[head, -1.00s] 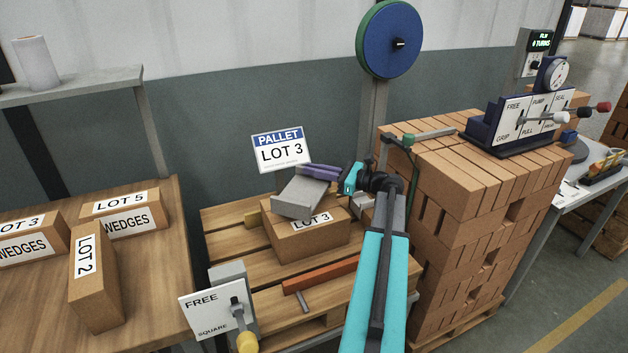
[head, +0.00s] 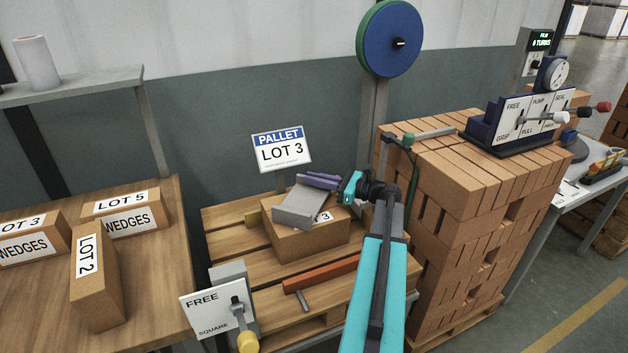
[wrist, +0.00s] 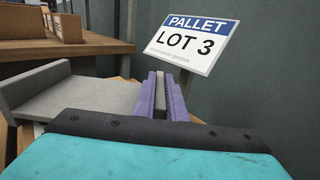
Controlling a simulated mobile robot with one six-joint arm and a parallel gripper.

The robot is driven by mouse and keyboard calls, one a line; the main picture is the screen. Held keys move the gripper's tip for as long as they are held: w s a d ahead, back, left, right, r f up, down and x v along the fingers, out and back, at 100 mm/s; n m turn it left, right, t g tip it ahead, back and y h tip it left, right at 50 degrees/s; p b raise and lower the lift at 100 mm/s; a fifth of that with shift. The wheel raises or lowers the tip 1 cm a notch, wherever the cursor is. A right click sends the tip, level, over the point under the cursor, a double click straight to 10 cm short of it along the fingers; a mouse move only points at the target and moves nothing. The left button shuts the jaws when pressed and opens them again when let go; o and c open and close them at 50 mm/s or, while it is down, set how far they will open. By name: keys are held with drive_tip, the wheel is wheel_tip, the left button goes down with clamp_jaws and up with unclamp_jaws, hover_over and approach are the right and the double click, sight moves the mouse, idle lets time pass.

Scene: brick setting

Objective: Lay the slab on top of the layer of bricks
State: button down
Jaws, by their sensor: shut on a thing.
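The grey slab (head: 297,209) is over a brown block labelled LOT 3 (head: 305,243) on the wooden pallet, and covers part of its label. I cannot tell whether slab and block touch. My gripper (head: 321,181) has purple fingers shut at the slab's far side. In the wrist view the slab (wrist: 45,92) lies left of my gripper (wrist: 166,92), with a thin grey strip between the fingers. The stacked bricks (head: 470,180) stand to the right, their top layer bare beside a dark blue device.
A PALLET LOT 3 sign (head: 281,150) stands behind the pallet (head: 225,235). A reddish bar (head: 320,273) lies in front of the block. A lever panel (head: 222,308) is at the front. Labelled wedge boxes (head: 95,275) sit on the left table.

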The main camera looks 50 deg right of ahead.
drive_tip(key=c, duration=1.8)
unclamp_jaws()
drive_tip(key=shift+s+r, duration=0.1)
drive_tip(key=b+v, duration=0.1)
drive_tip(key=v, duration=1.1)
drive_tip(key=shift+b, duration=0.35)
drive_tip(key=shift+r, duration=0.1)
